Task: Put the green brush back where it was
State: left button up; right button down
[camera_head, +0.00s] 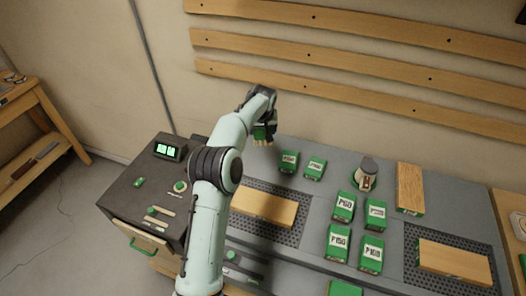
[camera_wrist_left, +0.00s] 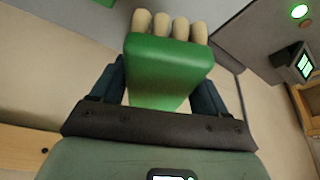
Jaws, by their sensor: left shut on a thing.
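My left gripper (camera_head: 266,128) is raised over the back of the bench, near the wall, and partly hidden by its own arm. It is shut on the green brush (camera_wrist_left: 168,58), which also shows in the head view as a small green piece with pale tips (camera_head: 259,133). In the left wrist view, the dark fingers (camera_wrist_left: 160,88) sit on either side of the green body, and several stubby tan bristle tufts point away from the gripper. The brush is clear of the bench. My right gripper is not in view.
A dark cabinet (camera_head: 120,195) with a green-handled drawer stands at the left. Several green labelled blocks (camera_head: 344,207) stand on the grey bench (camera_head: 325,200). Wooden boards (camera_head: 264,206) lie on perforated mats. Wooden rails (camera_head: 350,55) cross the wall behind. A grey-topped object (camera_head: 367,172) stands at the back right.

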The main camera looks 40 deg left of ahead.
aim_at(263, 137)
pick_arm(q)
jog(key=shift+f+b, duration=0.45)
jog(key=shift+f, duration=5.1)
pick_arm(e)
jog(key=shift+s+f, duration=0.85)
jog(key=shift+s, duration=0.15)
pick_arm(q)
jog(key=shift+f, duration=0.1)
jog(key=o, duration=1)
jog(key=shift+f, duration=0.1)
jog(key=shift+r, duration=0.35)
jog(key=b+v, duration=0.1)
jog(key=v, duration=1)
jog(key=shift+s+d+r, duration=0.15)
jog(key=shift+d+r, duration=0.05)
jog(key=shift+r, duration=0.1)
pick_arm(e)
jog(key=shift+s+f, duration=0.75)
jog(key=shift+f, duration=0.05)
